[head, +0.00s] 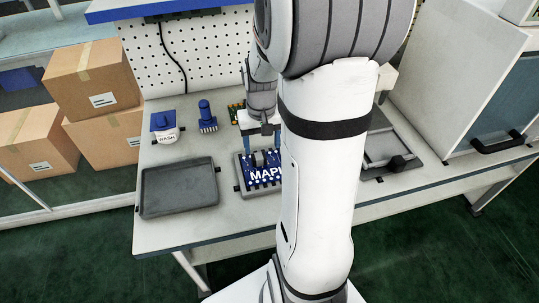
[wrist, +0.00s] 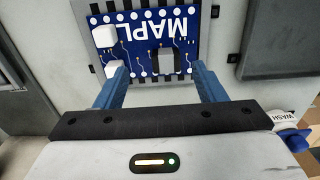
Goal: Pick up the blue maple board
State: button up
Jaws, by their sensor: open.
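The blue maple board (head: 263,179) with white lettering that reads "MAPL", its end hidden by my arm in the head view, sits in a grey holder (head: 239,172) on the bench. In the wrist view the board (wrist: 122,40) is upside down and carries white and grey blocky parts; the grey holder (wrist: 204,30) frames it. My gripper (head: 263,143) is open above the back part of the board. In the wrist view its two blue fingers (wrist: 158,72) are spread near the board's edge, with nothing between them. Whether the fingertips touch the board cannot be told.
An empty dark tray (head: 180,189) lies left of the holder. A wash bottle (head: 164,129), a blue brush (head: 207,118) and a green board (head: 235,111) stand behind. A grey fixture (head: 388,150) and a large cabinet (head: 455,70) are right of my arm.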

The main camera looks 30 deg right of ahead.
aim_at(261, 167)
jog(key=f, duration=0.6)
jog(key=shift+w+a, duration=0.2)
jog(key=shift+a, duration=0.1)
jog(key=shift+c, duration=0.4)
jog(key=c, duration=1.2)
